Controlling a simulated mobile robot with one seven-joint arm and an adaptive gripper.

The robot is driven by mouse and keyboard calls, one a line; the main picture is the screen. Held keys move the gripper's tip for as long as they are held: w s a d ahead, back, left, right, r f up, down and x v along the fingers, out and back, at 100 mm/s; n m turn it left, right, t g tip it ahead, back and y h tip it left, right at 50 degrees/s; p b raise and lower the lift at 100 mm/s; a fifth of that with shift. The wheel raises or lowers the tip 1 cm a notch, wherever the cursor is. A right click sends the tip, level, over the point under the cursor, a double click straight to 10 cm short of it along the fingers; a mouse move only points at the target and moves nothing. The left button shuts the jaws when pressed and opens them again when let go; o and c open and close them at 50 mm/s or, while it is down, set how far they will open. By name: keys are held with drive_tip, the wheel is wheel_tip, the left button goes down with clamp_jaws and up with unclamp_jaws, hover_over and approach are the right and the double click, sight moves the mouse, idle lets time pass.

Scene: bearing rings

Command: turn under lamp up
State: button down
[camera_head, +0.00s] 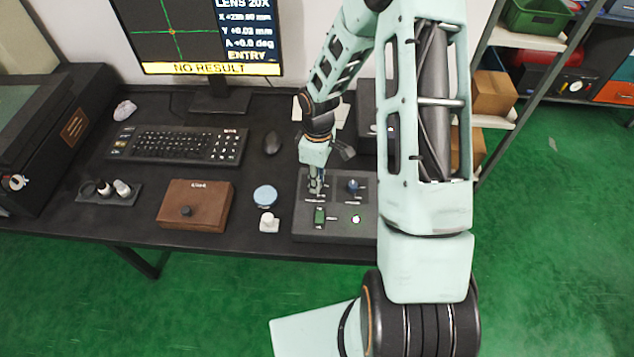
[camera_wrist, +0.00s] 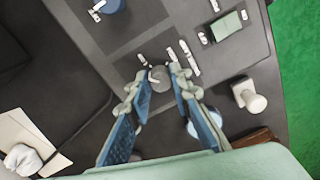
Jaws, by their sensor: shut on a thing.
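A dark control box (camera_head: 336,231) stands at the right of the desk, with small labels I cannot read. My gripper (camera_head: 316,184) points down at its back left and is shut on a grey knob (camera_wrist: 160,77), one fingertip on each side in the wrist view. The fingers hide most of this knob in the head view. Pale marks lie around it. A blue knob (camera_head: 352,186) stands to its right on the box, and a green switch (camera_head: 319,216) is in front. I cannot read which label names the under lamp.
A monitor (camera_head: 205,35) behind reads "LENS 20X" and "NO RESULT". A keyboard (camera_head: 178,144), mouse (camera_head: 272,143), brown box (camera_head: 193,207), blue-topped disc (camera_head: 265,195) and white stamp-like piece (camera_head: 269,222) lie left of the control box. A lit indicator (camera_head: 356,219) is at its front right.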

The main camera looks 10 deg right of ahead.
drive_tip(key=m+b, duration=0.2)
drive_tip(key=m, duration=0.3)
drive_tip(key=shift+f+m+b, duration=0.1)
drive_tip(key=shift+m+b, duration=0.2)
drive_tip(key=shift+b, duration=0.1)
drive_tip(key=shift+m+b, duration=1.1)
drive_tip(key=shift+m, duration=1.5)
drive_tip(key=c, duration=1.7)
unclamp_jaws()
drive_tip(key=shift+c, duration=0.2)
wheel_tip(320, 180, up, 12)
drive_tip(key=shift+d, duration=0.2)
